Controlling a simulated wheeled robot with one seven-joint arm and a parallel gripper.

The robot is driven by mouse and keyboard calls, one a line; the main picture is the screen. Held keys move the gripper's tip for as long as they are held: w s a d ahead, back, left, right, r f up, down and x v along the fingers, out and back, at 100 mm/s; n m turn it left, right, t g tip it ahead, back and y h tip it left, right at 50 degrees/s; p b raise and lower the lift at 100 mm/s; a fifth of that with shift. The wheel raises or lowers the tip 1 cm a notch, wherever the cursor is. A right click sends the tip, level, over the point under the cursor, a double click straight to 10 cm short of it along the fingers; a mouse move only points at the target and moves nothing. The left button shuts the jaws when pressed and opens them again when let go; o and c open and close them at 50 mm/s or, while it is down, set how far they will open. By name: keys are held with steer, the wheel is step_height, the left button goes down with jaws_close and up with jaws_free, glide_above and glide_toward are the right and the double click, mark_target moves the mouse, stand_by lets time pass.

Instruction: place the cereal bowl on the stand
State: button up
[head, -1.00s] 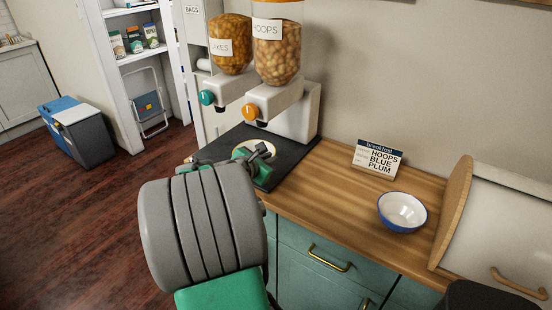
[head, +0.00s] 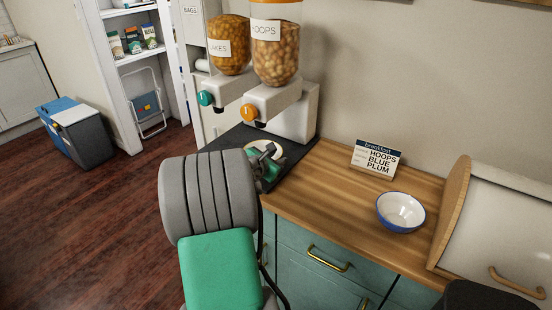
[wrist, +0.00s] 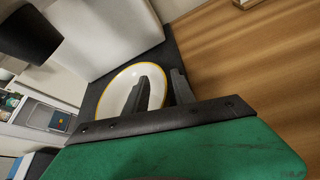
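A white bowl with a blue outside (head: 400,212) stands upright and empty on the wooden counter. A round white dish with a yellow rim (wrist: 112,82) lies at the dark mat below the dispensers; it also shows in the head view (head: 262,146), partly hidden by my arm. My gripper (wrist: 159,80) is open at this dish. In the wrist view, one finger shows over its inside and the other just outside its rim; I cannot tell whether they touch it. The dark mat (head: 294,152) may be the stand; no other stand is clear.
Two cereal dispensers, one labelled HOOPS (head: 275,50), overhang the mat. A breakfast card (head: 377,158) reading HOOPS, BLUE, PLUM stands at the wall. A bread box (head: 505,225) bounds the counter's right. The wood between mat and blue bowl is clear.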

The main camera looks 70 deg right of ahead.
steer(key=v, duration=1.2)
steer(key=w+a+f+m+t+y, duration=0.25)
steer(key=w+a, duration=0.35)
steer(key=a, duration=0.3)
steer(key=w+a+f+m+t+y, duration=0.2)
steer(key=w+a+m+y, duration=0.3)
steer(key=a, duration=0.4)
steer(key=s+a+m+y, duration=0.1)
steer(key=a+m+y, duration=0.1)
steer(key=a, duration=0.7)
steer(key=s+a+f+m+g+y, duration=0.1)
steer(key=a+m, duration=0.1)
steer(key=a, duration=0.7)
steer(key=s+a+f+m+y, duration=0.1)
steer(key=s+a+m+y, duration=0.1)
steer(key=a, duration=0.7)
steer(key=shift+s+a+f+g+y, duration=0.1)
steer(key=shift+a+g+y, duration=0.15)
steer(key=shift+a+y, duration=0.1)
steer(key=shift+d, duration=0.1)
